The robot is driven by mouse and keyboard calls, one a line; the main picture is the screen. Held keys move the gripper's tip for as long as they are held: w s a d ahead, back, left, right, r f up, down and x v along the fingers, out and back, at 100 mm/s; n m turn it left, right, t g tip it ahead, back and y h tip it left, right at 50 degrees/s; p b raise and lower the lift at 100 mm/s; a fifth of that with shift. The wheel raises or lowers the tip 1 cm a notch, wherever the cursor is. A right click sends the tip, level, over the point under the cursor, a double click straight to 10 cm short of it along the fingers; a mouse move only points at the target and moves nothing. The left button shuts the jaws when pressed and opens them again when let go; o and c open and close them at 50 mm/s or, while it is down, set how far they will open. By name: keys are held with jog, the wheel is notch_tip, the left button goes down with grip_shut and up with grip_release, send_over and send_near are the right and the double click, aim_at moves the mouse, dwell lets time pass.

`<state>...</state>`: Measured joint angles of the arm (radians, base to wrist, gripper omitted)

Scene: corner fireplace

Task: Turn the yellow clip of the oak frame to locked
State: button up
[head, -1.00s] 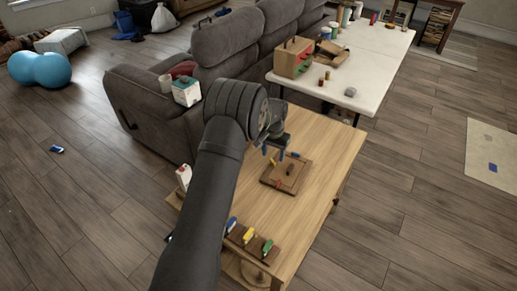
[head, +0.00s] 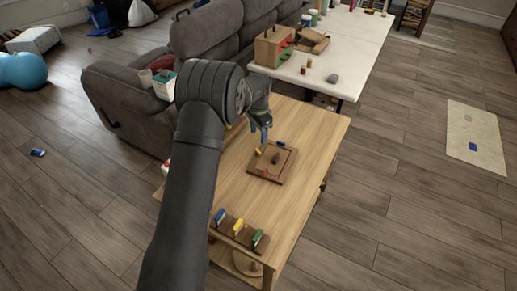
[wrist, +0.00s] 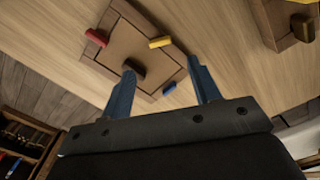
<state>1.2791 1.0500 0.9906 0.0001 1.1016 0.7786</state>
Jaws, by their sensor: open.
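The oak frame (head: 284,174) lies flat on the wooden table, with a dark knob (head: 275,159) in its middle. Its yellow clip (head: 259,152) is on the border and also shows in the wrist view (wrist: 160,42), at an angle to the frame's edge. A red clip (wrist: 96,37) and a blue clip (wrist: 169,88) sit on other parts of the border. My gripper (head: 264,133) is above the frame's far side, its blue fingers pointing down. In the wrist view my gripper (wrist: 160,68) is open and empty, and the yellow clip appears beyond the gap between the fingertips.
A wooden rack (head: 238,233) with blue, yellow and green handles stands at the table's near end. A grey sofa (head: 135,98) is on the left. A white table (head: 355,55) behind holds a wooden box (head: 270,47). The wooden table's right side (head: 318,150) is clear.

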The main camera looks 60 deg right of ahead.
aim_at(259, 151)
notch_tip(259, 151, down, 9)
dwell(0.3)
jog(key=c, duration=1)
